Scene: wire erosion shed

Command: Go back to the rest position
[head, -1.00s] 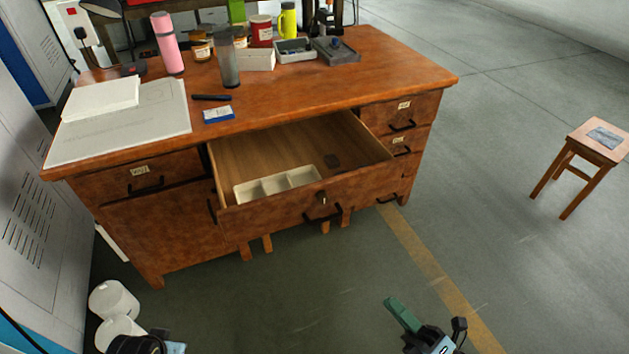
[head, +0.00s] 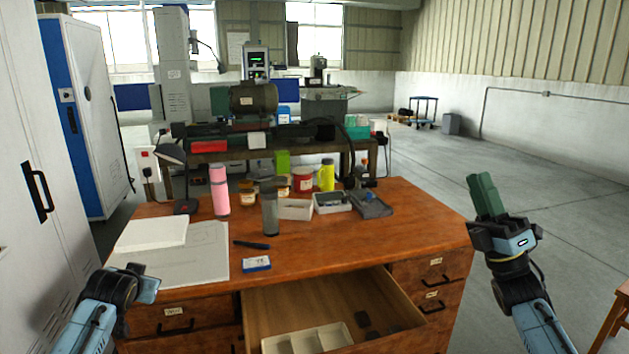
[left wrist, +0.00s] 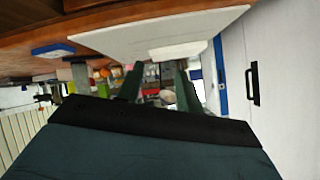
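My right gripper (head: 486,195) is raised at the right of the head view, beside the desk and apart from it. Its green fingers point up and overlap from this side, so its opening is unclear; no held thing shows. My left arm (head: 110,300) comes in at the lower left of the head view, near the desk's left front; its fingers are hard to make out there. In the left wrist view my left gripper (left wrist: 156,84) has its two dark green fingers apart, with nothing between them.
The wooden desk (head: 340,245) stands ahead, its middle drawer (head: 350,300) pulled open with a white tray (head: 310,340) inside. Bottles and boxes stand on top. Grey lockers (head: 45,200) are close at left. A stool (head: 615,315) stands at right; the floor (head: 420,160) behind is clear.

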